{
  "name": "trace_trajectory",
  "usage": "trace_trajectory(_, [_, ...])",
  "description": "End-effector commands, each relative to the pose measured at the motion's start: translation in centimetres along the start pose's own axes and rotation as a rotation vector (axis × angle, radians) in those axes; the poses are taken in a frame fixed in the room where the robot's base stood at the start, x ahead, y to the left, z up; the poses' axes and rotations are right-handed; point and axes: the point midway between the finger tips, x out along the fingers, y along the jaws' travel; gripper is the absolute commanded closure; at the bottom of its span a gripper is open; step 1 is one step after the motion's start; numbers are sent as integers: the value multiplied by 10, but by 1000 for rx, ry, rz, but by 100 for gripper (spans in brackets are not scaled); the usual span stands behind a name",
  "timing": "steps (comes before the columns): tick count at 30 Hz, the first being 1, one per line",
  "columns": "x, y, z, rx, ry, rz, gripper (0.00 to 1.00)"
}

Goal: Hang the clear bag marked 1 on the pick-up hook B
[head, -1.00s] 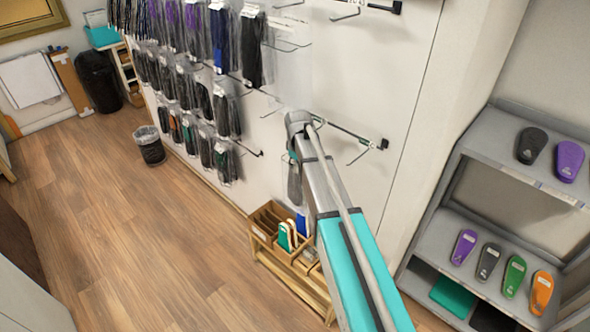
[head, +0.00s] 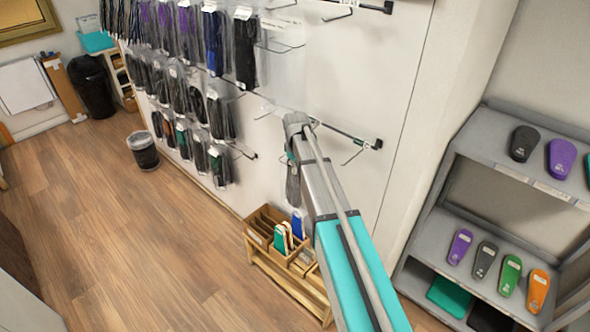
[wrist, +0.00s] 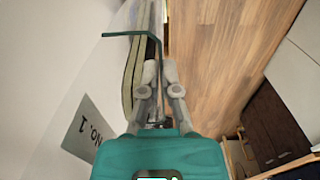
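My gripper (wrist: 160,80) is at the end of my arm, close to the white wall. In the wrist view its fingers are nearly together on a thin teal bent bar (wrist: 135,34). Layered dark and olive pieces (wrist: 132,78) show edge-on beside the fingers. In the head view a dark, narrow bagged bundle (head: 293,184) hangs below the arm's end; its clear film is hard to make out. A wall hook (head: 352,158) is right of my gripper; no letter B is legible.
Rows of bagged insoles (head: 190,70) hang on the wall at left. A wooden box (head: 270,236) stands low below my arm. A grey shelf (head: 440,215) with coloured insoles stands at right. The wooden floor (head: 140,240) at left is mostly clear.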

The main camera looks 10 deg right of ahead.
Motion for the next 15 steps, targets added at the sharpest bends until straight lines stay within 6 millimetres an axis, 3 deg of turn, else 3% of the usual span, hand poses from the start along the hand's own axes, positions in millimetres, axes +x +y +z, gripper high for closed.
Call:
trace_trajectory(9, [0,5,-3,4,4,5,100])
trace_trajectory(15, [0,6,-4,5,4,6,60])
